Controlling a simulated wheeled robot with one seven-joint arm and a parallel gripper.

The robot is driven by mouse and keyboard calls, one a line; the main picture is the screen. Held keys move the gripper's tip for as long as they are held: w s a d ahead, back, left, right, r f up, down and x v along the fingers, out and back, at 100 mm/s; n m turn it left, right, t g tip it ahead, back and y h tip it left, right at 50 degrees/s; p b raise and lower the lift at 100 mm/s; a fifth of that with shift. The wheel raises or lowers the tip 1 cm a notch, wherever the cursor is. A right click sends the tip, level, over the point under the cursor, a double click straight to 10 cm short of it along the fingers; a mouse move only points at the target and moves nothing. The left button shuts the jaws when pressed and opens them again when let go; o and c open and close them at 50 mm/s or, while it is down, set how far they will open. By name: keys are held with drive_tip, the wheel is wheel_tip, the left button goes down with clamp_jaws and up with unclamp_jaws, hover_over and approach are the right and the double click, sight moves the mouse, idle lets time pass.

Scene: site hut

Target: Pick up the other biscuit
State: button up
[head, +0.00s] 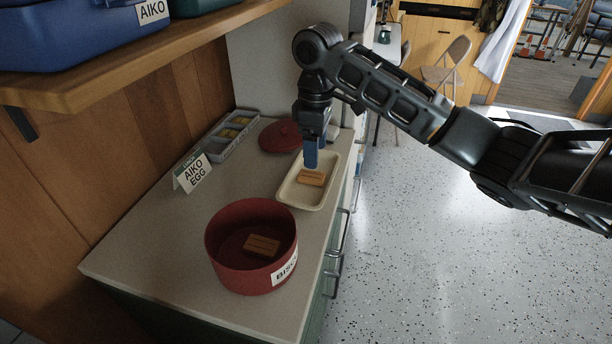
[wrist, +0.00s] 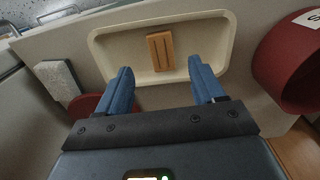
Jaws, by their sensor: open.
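One brown biscuit (head: 311,178) lies in the cream tray (head: 289,198) on the counter. It also shows in the wrist view (wrist: 160,51), beyond and roughly centred between my fingertips. A second biscuit (head: 262,246) lies on the bottom of the round red tin (head: 229,268), which has a partly visible "BIS..." label. My gripper (head: 311,160) points down over the tray, near its biscuit. In the wrist view my gripper (wrist: 160,68) has its blue fingers wide apart with nothing between them. The inside of the tin is hidden in the wrist view.
A red lid (head: 279,135) lies behind the tray. A grey compartment tray (head: 226,137) and an "AIKO EGG" sign (head: 193,171) stand along the wall side. A wooden shelf (head: 150,70) with a blue box (head: 75,40) overhangs the left. Counter around the tin is clear.

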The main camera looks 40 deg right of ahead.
sight(316, 176)
drive_tip(key=f, duration=0.4)
drive_tip(key=f+p, duration=0.1)
drive_tip(key=f, duration=0.1)
drive_tip(key=shift+s+f, duration=0.25)
drive_tip(key=shift+c, duration=0.4)
drive_tip(key=c, duration=1)
